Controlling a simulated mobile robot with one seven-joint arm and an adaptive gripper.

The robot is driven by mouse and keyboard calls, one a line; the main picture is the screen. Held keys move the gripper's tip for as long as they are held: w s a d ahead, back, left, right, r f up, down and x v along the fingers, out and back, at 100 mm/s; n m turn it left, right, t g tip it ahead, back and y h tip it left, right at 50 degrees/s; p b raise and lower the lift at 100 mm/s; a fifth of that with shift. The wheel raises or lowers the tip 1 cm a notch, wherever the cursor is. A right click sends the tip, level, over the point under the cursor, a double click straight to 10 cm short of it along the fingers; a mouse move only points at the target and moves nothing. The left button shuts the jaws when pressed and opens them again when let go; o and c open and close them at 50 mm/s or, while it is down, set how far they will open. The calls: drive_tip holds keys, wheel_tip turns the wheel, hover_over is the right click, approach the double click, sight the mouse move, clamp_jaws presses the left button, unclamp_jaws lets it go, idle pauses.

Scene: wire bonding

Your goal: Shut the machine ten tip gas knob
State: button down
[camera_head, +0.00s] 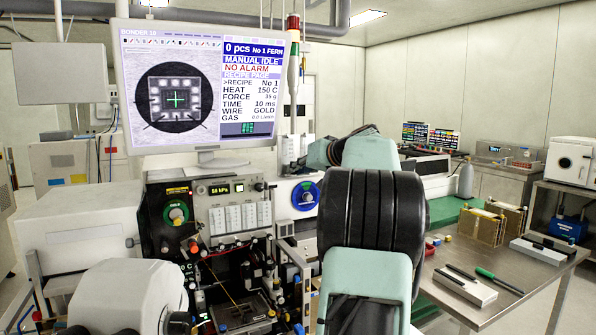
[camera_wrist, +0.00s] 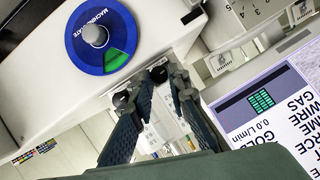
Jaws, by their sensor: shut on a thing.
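In the wrist view, my gripper (camera_wrist: 150,84) is at the machine's pale front panel, its two fingers closed around a small black knob (camera_wrist: 158,74). I take this to be the tip gas knob; its label and turn position are hidden. In the head view my arm covers the gripper and this knob. The machine's screen (camera_head: 208,90) reads BONDER 10, MANUAL IDLE, NO ALARM and GAS 0.0 L/min. The same screen shows turned over in the wrist view (camera_wrist: 265,105), also with 0.0 L/min.
A blue round machine state dial (camera_head: 305,196) with a grey knob sits close to my gripper. The bonder's front with gauges and small parts (camera_head: 235,215) lies left of my arm. A metal table (camera_head: 530,270) with racks and tools stands at the right.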

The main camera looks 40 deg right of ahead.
drive_tip(key=c, duration=1.8)
unclamp_jaws()
drive_tip(key=shift+c, duration=0.2)
drive_tip(key=v, duration=1.2)
